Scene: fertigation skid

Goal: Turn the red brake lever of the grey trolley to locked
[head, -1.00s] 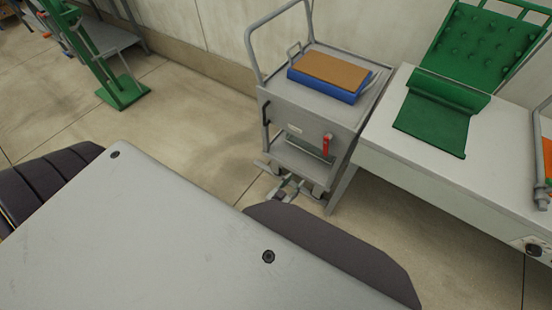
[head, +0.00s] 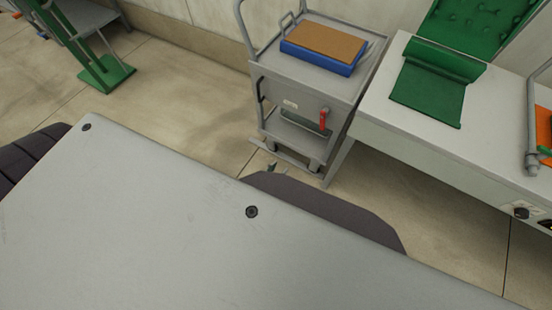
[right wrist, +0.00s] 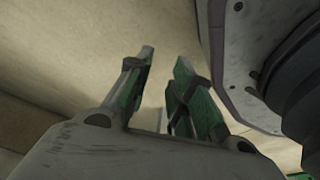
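The grey trolley (head: 283,97) stands against the wall in the upper middle of the head view. Its red brake lever (head: 322,121) hangs nearly upright on the right part of the front face, with nothing touching it. My left gripper (head: 272,167) shows only as a small tip low in front of the trolley, apart from the lever. The rest of it is hidden behind my own body, so its opening cannot be told. My right gripper (right wrist: 164,60) has its fingers apart with nothing between them in the right wrist view. The lever is not seen there.
A blue box with a brown top (head: 322,49) lies on the trolley. A pale bench (head: 395,120) with a green sheet part (head: 430,85) stands close on the trolley's right. A green stand (head: 107,72) is at upper left. Floor left of the trolley is clear.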

